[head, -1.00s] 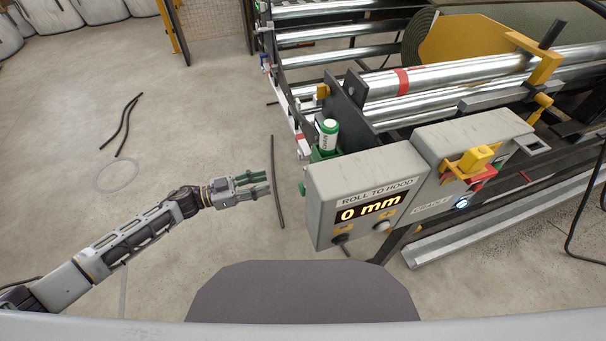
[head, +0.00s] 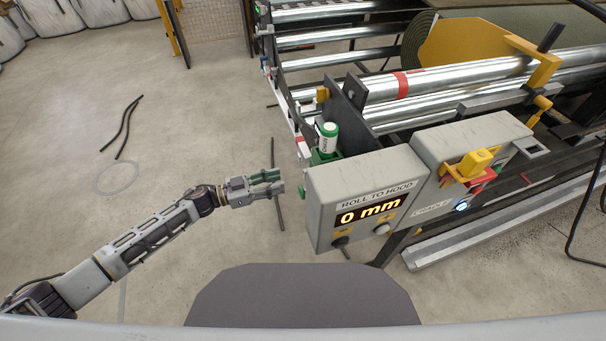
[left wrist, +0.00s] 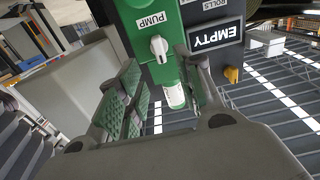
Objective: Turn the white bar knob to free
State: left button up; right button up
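A white bar knob (left wrist: 158,48) sits on a green panel (left wrist: 141,18) below a PUMP label in the left wrist view. A small pale knob (head: 382,228) shows low on the grey ROLL TO HOOD box (head: 365,172) in the head view; I cannot tell whether it is the same knob. My left gripper (head: 280,181) is left of that box, apart from it and empty. Its fingers with green pads are apart in the left wrist view (left wrist: 165,100), with the PUMP knob seen beyond them. My right gripper is out of view.
A green-and-white cylinder (head: 328,138) stands in a green holder beside the box. A black knob (head: 341,241) is near the pale one. A yellow handle (head: 477,160) sits on the right-hand box. Metal rollers (head: 440,80) lie behind. The floor left of the machine is mostly open.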

pick_arm(q)
jog(key=x, duration=0.8)
jog(key=shift+w+d, duration=0.1)
jog(key=shift+d, duration=0.3)
jog(key=shift+w+d, duration=0.1)
jog(key=shift+d, duration=0.15)
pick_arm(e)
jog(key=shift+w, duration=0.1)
